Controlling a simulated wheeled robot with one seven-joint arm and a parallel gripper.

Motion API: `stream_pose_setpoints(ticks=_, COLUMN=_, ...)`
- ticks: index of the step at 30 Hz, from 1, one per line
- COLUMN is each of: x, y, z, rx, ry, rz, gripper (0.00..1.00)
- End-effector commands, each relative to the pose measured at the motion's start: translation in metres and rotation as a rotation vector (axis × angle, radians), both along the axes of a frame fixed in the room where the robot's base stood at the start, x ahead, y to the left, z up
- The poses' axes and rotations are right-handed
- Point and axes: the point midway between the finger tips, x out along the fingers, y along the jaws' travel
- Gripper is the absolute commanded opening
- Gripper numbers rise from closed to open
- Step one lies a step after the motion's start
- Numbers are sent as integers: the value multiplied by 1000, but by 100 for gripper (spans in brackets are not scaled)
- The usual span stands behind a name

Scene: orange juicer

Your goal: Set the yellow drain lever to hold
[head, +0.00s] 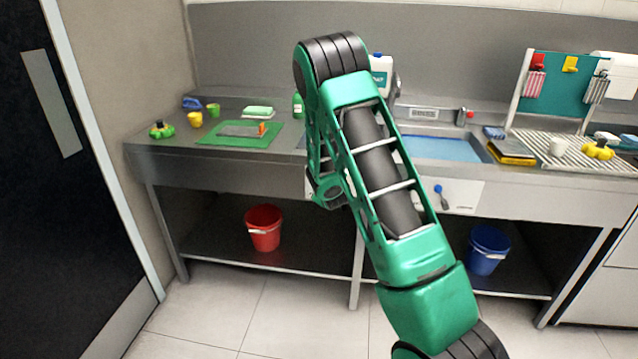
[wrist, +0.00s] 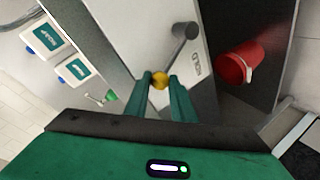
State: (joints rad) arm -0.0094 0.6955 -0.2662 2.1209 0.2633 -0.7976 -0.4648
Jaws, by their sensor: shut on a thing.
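The yellow drain lever shows in the wrist view as a round yellow knob (wrist: 159,80) on a thin rod. The rod slants from a dark grey pivot (wrist: 186,31) down and left to the knob. It stands out from a white panel (wrist: 140,30). The word HOLD (wrist: 197,64) is printed on the panel, right of the rod. My gripper (wrist: 160,84) has its two green fingers shut on the knob, one on each side. In the head view my arm hides the lever and the fingertips.
A red bucket (head: 263,228) and a blue bucket (head: 488,250) stand on the lower shelf. A blue lever (head: 440,195) sits on the counter front, right of my arm. The sink (head: 437,148) holds blue water. A green mat (head: 240,134) lies on the left counter.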

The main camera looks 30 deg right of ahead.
Motion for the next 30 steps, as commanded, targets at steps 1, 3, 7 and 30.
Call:
stream_pose_setpoints(ticks=1, x=-1, y=-1, z=-1, rx=-2, ry=4, rz=-1, gripper=0)
stream_pose_setpoints(ticks=3, x=-1, y=-1, z=-1, rx=-3, ry=5, rz=-2, gripper=0)
stream_pose_setpoints(ticks=7, x=-1, y=-2, z=-2, rx=-3, ry=6, rz=-2, gripper=0)
stream_pose_setpoints(ticks=30, x=-20, y=7, z=8, rx=-1, ry=5, rz=-2, gripper=42)
